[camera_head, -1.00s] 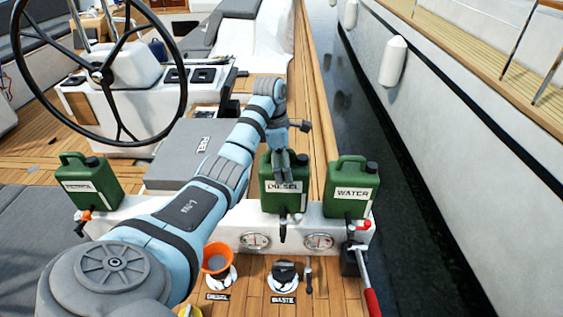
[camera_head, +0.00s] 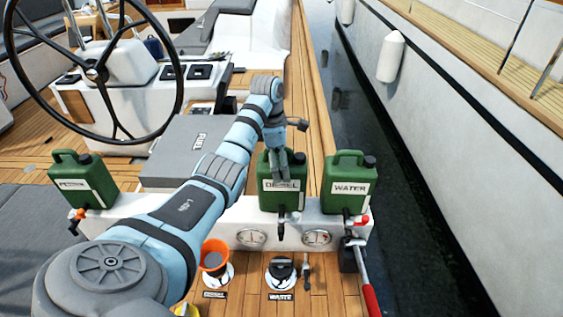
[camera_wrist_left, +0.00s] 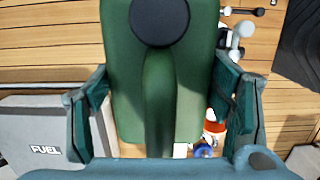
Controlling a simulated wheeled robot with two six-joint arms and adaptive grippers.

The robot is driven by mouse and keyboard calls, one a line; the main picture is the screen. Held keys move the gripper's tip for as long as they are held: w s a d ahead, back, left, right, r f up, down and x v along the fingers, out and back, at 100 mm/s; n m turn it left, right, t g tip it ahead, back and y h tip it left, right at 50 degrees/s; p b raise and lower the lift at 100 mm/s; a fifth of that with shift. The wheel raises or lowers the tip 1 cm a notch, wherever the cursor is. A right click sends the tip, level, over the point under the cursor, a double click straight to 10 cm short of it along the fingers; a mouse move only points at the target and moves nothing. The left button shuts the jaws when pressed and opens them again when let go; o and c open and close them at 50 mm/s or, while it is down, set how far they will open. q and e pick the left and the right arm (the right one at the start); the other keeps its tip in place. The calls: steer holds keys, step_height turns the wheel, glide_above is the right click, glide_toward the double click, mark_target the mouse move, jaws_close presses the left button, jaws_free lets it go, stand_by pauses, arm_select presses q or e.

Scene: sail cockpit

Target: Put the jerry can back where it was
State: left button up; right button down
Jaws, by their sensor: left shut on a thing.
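The green jerry can labelled DIESEL (camera_head: 268,199) is upright at the white console ledge (camera_head: 213,228), between the other two cans. I cannot tell whether its base touches the ledge. My left gripper (camera_head: 282,168) is shut on it from above, partly covering its top and label. In the left wrist view the green can (camera_wrist_left: 120,75) fills the middle, its black cap at the top, with a finger on each side. A green WATER can (camera_head: 349,189) stands close to its right, and a green can with a partly readable label (camera_head: 93,186) stands at the far left. My right gripper is not in view.
Gauges (camera_head: 251,237) are set in the ledge's front. Below are an orange funnel (camera_head: 214,253), a WASTE deck fitting (camera_head: 281,271) and a red-handled lever (camera_head: 370,298). A grey FUEL box (camera_head: 187,147) lies behind, a steering wheel (camera_head: 98,72) at upper left.

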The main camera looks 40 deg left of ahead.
arm_select(q)
steer(key=shift+f, duration=0.35)
steer(key=o, duration=2)
steer(key=shift+r, duration=0.1)
steer(key=shift+s, duration=0.1)
